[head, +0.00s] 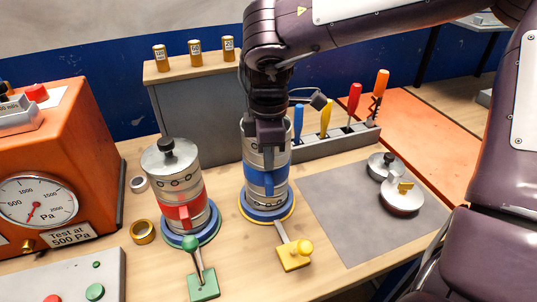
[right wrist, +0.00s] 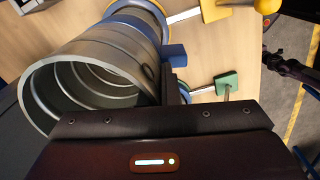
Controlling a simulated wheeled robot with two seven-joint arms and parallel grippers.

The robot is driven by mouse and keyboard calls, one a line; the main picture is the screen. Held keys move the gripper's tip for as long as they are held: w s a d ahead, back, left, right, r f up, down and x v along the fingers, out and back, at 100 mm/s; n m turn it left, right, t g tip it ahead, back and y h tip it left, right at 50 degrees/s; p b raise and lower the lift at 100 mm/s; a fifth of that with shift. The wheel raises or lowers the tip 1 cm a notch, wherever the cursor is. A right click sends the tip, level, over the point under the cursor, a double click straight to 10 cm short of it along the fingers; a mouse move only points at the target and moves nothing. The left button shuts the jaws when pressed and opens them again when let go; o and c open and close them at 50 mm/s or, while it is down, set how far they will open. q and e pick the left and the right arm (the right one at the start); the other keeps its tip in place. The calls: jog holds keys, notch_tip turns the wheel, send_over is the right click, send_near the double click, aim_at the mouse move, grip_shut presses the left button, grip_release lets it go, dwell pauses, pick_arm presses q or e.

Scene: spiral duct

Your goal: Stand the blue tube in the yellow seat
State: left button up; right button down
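The blue tube (head: 256,188), a silver cylinder with a blue band, stands upright at the yellow seat (head: 243,214), its lower end within the yellow ring. I cannot tell if it is fully down. Its open mouth (right wrist: 88,88) shows in the right wrist view. My right gripper (head: 269,140) is at the tube's near upper side, above the blue handle tab (right wrist: 174,53). It looks shut on the tube's handle side, though the contact is partly hidden. The yellow seat has a lever clamp with a yellow knob (head: 304,247). My left gripper is not in view.
A red-banded tube (head: 184,203) with a lid stands left in a green seat. An orange gauge box (head: 85,125) is further left. Behind are a grey box and a tool rack (head: 338,142). Two metal lids (head: 401,199) lie on the grey mat (head: 345,215), whose front is clear.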

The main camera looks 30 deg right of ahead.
jog(key=shift+f+b, duration=1.4)
jog(key=shift+f, duration=0.1)
jog(key=c, duration=1.6)
grip_release()
jog(key=shift+r, duration=0.1)
jog(key=shift+r, duration=0.35)
notch_tip(320, 180, up, 7)
jog(key=shift+r, duration=0.1)
